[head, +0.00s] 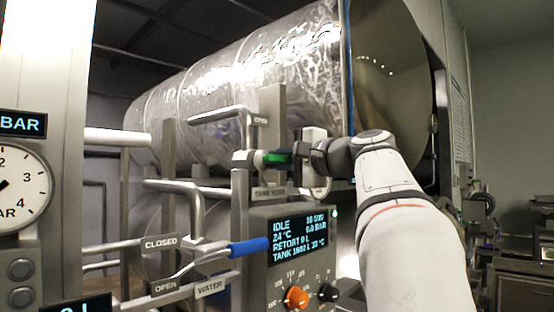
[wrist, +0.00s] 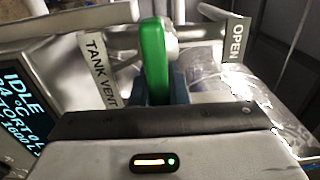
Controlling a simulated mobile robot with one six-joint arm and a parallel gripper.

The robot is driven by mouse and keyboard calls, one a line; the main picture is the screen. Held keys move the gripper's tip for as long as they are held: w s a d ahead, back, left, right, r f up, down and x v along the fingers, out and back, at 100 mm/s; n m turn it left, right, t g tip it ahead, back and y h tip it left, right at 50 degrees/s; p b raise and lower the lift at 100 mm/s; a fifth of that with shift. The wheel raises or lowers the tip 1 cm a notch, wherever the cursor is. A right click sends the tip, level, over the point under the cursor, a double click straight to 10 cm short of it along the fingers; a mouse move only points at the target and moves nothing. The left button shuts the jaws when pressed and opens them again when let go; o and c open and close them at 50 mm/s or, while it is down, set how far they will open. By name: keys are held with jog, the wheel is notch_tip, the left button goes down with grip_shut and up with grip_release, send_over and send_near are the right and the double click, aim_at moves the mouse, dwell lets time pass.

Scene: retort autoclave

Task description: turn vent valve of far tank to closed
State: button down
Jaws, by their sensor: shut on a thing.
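The tank vent valve has a green handle (head: 277,158), which lies about level and points right from its pale valve body (head: 245,159). My gripper (head: 297,157) is at the handle's right end. In the wrist view the green handle (wrist: 155,50) stands between the blue-grey fingers of my gripper (wrist: 163,90), which are shut on it. A "TANK VENT" label (wrist: 100,70) is left of the handle in the wrist view, and an "OPEN" label (wrist: 236,40) is to the right. The silver tank (head: 250,75) lies behind the valve.
Below is a water valve with a blue handle (head: 249,246), with "CLOSED" (head: 160,243) and "OPEN" (head: 165,287) plates beside it. Pipes and a post crowd the left.

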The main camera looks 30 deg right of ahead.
dwell(0.3)
jog(key=c, duration=1.4)
grip_release()
jog(key=b+v, duration=0.2)
jog(key=v, duration=0.6)
jog(key=shift+b, duration=0.3)
jog(key=shift+w, duration=0.1)
